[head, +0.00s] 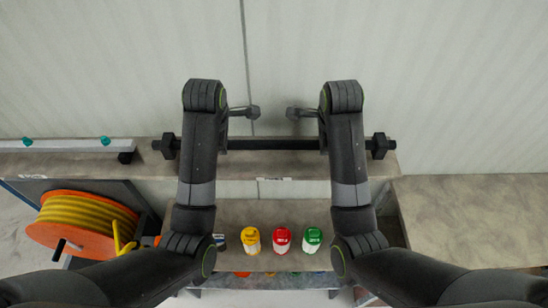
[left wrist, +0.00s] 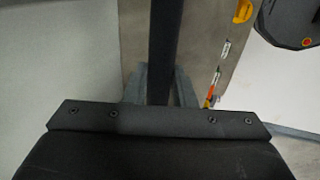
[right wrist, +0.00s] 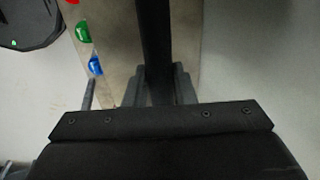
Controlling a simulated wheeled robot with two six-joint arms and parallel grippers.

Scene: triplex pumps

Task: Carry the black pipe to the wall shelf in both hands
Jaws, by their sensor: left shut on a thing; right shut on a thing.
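The black pipe (head: 270,144) lies level across the head view, with a wide fitting at each end. In that view it overlaps the wall shelf (head: 250,166); I cannot tell whether it touches the shelf. My left gripper (left wrist: 162,86) is shut on the pipe, which runs between its fingers in the left wrist view (left wrist: 164,35). My right gripper (right wrist: 158,86) is shut on the pipe, also seen in the right wrist view (right wrist: 154,35). In the head view my forearms hide both grip points.
Below the shelf, a yellow can (head: 250,240), a red can (head: 283,240) and a green can (head: 312,240) stand on a lower surface. An orange hose reel (head: 82,222) is at left. A grey worktop (head: 475,220) is at right. The pale wall (head: 440,80) rises behind.

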